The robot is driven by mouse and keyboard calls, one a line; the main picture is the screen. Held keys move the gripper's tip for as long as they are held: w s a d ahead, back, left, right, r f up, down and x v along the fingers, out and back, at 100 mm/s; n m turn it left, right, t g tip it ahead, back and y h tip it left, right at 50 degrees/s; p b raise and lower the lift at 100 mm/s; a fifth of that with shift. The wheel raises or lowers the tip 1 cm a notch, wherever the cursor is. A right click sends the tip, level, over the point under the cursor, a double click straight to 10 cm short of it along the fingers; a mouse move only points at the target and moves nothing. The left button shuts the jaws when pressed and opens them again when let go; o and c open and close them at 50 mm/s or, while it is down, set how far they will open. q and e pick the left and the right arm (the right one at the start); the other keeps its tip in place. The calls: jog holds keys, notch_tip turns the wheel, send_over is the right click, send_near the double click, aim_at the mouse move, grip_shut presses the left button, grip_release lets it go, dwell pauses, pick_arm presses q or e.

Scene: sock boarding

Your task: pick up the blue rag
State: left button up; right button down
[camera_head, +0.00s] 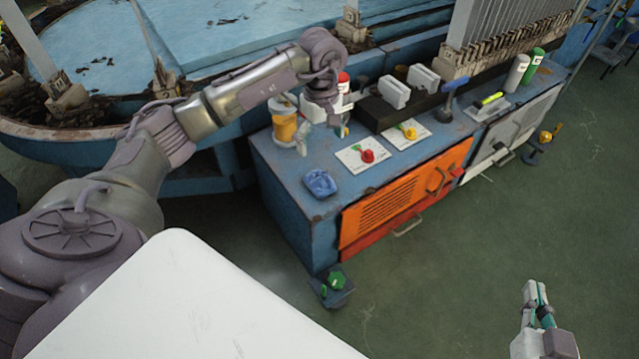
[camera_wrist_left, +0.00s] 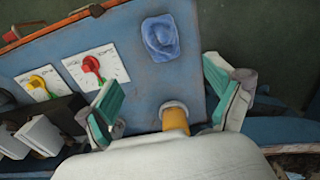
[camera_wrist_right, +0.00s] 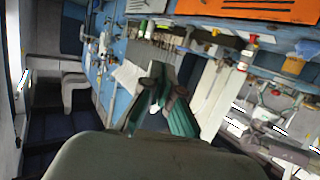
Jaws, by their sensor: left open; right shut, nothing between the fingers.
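The blue rag (camera_head: 320,183) lies crumpled on the blue bench top (camera_head: 290,170), near its left front corner in the head view. In the left wrist view the rag (camera_wrist_left: 161,37) lies ahead of my open left gripper (camera_wrist_left: 165,100), above the gap between the fingers and apart from them. My left gripper (camera_head: 322,112) hangs over the back left part of the bench, partly hidden by its own wrist in the head view. My right gripper (camera_head: 537,293) is shut and empty over the floor at the lower right, and its closed fingers show in the right wrist view (camera_wrist_right: 160,105).
A yellow container (camera_head: 285,124) stands behind the rag, close to my left gripper. White cards with a red knob (camera_head: 367,156) and a yellow knob (camera_head: 410,132) lie to its right. A black block with white holders (camera_head: 393,92) stands behind them. The orange front (camera_head: 400,200) drops to open floor.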

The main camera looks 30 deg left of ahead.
aim_at(320, 176)
pick_arm(q)
notch_tip(320, 176, down, 7)
jog(key=shift+d+f+b, duration=0.1)
jog(key=shift+b, duration=0.65)
jog(key=shift+s+f, duration=0.1)
jog(key=shift+f, duration=0.35)
jog(key=f+b, duration=0.2)
jog(key=f, duration=0.2)
jog(key=shift+s+f, duration=0.2)
pick_arm(e)
notch_tip(320, 176, up, 14)
jog(key=s+a+t+y, duration=0.1)
jog(key=s+t+y, duration=0.1)
jog(key=t, duration=0.8)
jog(key=shift+a+r+y, duration=0.2)
jog(key=shift+a+y, duration=0.1)
jog(key=shift+y, duration=0.4)
pick_arm(q)
jog(key=c, duration=1.2)
jog(key=shift+r, duration=0.1)
